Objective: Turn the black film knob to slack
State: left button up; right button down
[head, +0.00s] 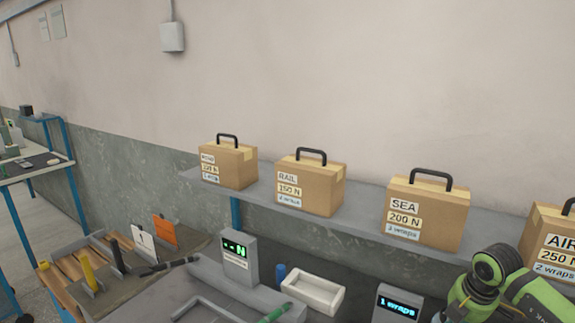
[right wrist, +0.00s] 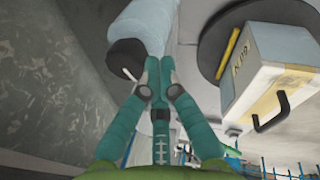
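The black film knob (right wrist: 126,58) shows in the right wrist view as a dark round end with a white pointer mark. It sits at the end of the pale blue film roll (right wrist: 146,25). My right gripper (right wrist: 157,72) has its teal fingertips close together, just right of the knob and in front of the roll. Nothing shows between the tips, and I cannot tell whether they touch the knob or roll. In the head view only my green right arm shows at lower right; the knob and left gripper are not in it.
In the head view several labelled cartons, including SEA (head: 425,215), stand on a grey shelf (head: 350,222). A "1 wraps" display (head: 398,302) and white tray (head: 313,292) are below.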

jog(key=shift+w+d+r, duration=0.15)
dwell(0.8)
jog(key=shift+d, duration=0.85)
jog(key=shift+d+b, duration=0.2)
jog(key=shift+b, duration=0.1)
jog(key=shift+d, duration=0.3)
jog(key=shift+d, duration=0.1)
